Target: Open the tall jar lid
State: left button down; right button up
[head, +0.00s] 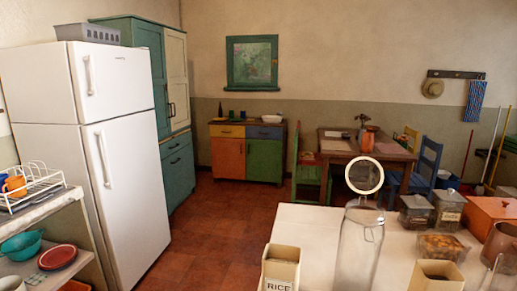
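A tall clear glass jar (359,250) stands at the near side of the white tabletop, right of the middle in the head view. Its round lid (364,175) has a pale rim and a see-through or dark centre. The lid stands up on edge above the jar's mouth, tilted back as if on a hinge, so the jar looks open. The jar's base is cut off by the bottom edge of the picture. Neither of my grippers shows in the head view, and nothing is seen touching the jar or lid.
A RICE box (281,270) stands left of the jar, and an open box (437,275) stands to its right. Several containers and an orange box (490,214) crowd the table's right side. Bare white tabletop (305,222) lies behind the RICE box. A fridge (100,140) stands at left.

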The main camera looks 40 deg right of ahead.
aim_at(380, 168)
jog(key=i+j+z, duration=0.1)
jog(key=i+j, duration=0.15)
jog(key=i, duration=0.2)
jog(key=i+j+z, duration=0.15)
jog(key=i+j, duration=0.15)
jog(key=i+z, duration=0.15)
jog(key=z, duration=0.25)
jog(key=i+z, duration=0.15)
jog(key=z, duration=0.3)
jog(key=i+j+z, duration=0.1)
jog(key=z, duration=0.3)
jog(key=i+j+z, duration=0.1)
jog(key=z, duration=0.35)
